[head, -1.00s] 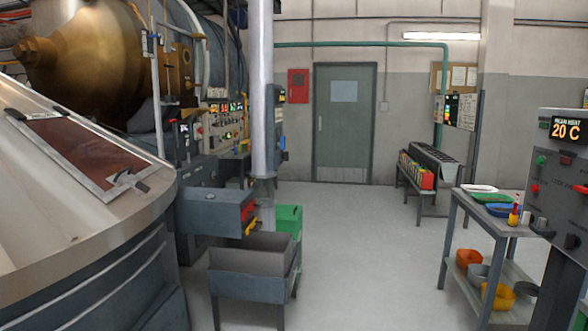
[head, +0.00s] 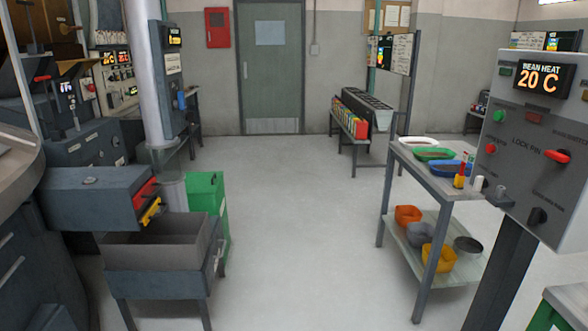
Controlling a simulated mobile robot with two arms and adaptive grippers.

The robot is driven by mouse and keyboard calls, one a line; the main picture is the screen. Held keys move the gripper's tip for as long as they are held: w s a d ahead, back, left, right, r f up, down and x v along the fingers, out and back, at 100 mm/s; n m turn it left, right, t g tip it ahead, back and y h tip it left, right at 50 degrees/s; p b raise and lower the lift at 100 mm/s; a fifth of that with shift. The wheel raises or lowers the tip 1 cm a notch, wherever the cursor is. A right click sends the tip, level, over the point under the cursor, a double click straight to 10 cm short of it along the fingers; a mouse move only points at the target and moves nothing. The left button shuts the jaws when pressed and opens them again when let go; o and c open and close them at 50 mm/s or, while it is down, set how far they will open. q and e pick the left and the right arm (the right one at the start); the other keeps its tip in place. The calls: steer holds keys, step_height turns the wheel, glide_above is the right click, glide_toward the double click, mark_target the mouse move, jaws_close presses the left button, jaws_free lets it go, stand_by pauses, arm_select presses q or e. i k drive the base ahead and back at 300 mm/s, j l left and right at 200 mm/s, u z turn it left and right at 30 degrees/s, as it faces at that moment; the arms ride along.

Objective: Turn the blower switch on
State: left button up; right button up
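A grey control panel (head: 525,150) stands on a dark post at the right. Its display (head: 541,77) reads "BEAN HEAT 20 C". Neither of my grippers is in view.
A metal table (head: 437,185) with coloured trays stands left of the panel, bowls on its lower shelf. A grey bin (head: 160,250) and a green box (head: 205,192) stand at the left by the machine. The middle floor (head: 300,230) is clear.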

mark_target(189, 116)
steer(key=i, duration=1.95)
